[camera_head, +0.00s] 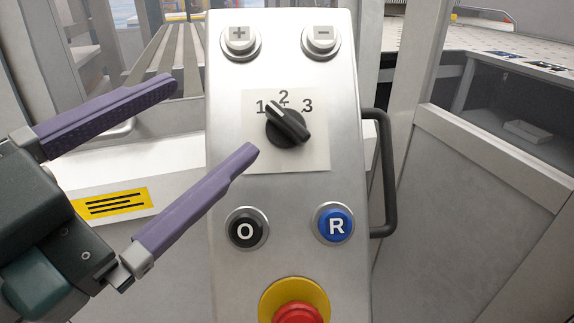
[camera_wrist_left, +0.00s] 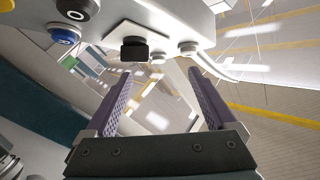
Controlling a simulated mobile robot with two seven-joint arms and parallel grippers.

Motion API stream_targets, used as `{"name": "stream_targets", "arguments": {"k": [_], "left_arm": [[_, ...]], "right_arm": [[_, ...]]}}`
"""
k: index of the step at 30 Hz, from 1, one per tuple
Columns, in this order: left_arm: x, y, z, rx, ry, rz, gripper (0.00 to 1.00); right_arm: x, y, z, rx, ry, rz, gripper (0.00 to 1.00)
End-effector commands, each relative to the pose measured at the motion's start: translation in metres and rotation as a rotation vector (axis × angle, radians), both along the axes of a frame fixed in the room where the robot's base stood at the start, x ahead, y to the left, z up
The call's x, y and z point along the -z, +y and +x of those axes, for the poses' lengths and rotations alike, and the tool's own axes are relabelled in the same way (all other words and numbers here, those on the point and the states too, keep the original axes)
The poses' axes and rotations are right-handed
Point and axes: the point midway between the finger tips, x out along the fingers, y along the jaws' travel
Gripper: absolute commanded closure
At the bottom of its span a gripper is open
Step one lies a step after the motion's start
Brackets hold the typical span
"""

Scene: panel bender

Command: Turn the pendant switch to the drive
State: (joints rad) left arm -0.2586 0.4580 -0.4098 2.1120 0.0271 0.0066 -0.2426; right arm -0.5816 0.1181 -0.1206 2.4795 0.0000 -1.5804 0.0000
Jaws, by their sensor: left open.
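The pendant (camera_head: 285,191) is a light metal panel in the middle of the head view. Its black rotary switch (camera_head: 287,124) sits on a pale plate marked 1, 2 and 3, and its pointer is turned up and left, between 1 and 2. My left gripper (camera_head: 215,115) is open and empty to the left of the switch, with two purple fingers apart. The lower fingertip overlaps the panel's left part in the picture. In the left wrist view the switch (camera_wrist_left: 134,50) shows above and beyond the open fingers (camera_wrist_left: 160,73). My right gripper is not in view.
Plus (camera_head: 239,38) and minus (camera_head: 322,38) buttons sit above the switch. A black O button (camera_head: 245,230), a blue R button (camera_head: 335,224) and a red emergency stop (camera_head: 298,312) on yellow sit below. A dark handle (camera_head: 389,175) runs along the pendant's right side.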

Motion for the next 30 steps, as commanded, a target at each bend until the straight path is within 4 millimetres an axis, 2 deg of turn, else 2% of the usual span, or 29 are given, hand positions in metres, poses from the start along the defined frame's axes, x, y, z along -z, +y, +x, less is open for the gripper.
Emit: {"name": "stream_targets", "arguments": {"k": [1,4,8,14,24,30], "left_arm": [[0.032,-0.003,-0.002,0.025,-0.051,-0.003,0.10],[0.046,-0.007,-0.007,0.066,-0.137,-0.016,0.10],[0.054,-0.010,-0.013,0.101,-0.212,-0.029,0.10],[0.048,-0.015,-0.011,0.116,-0.248,-0.039,0.10],[0.027,-0.052,0.032,0.114,-0.247,-0.040,0.10],[0.020,-0.069,0.051,0.115,-0.245,-0.040,0.10]], "right_arm": [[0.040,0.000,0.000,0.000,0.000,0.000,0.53],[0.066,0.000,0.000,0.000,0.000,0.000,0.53],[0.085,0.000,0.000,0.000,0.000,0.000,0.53],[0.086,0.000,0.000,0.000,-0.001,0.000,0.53],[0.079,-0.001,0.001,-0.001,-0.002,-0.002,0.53],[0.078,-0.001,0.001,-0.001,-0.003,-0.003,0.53]]}}
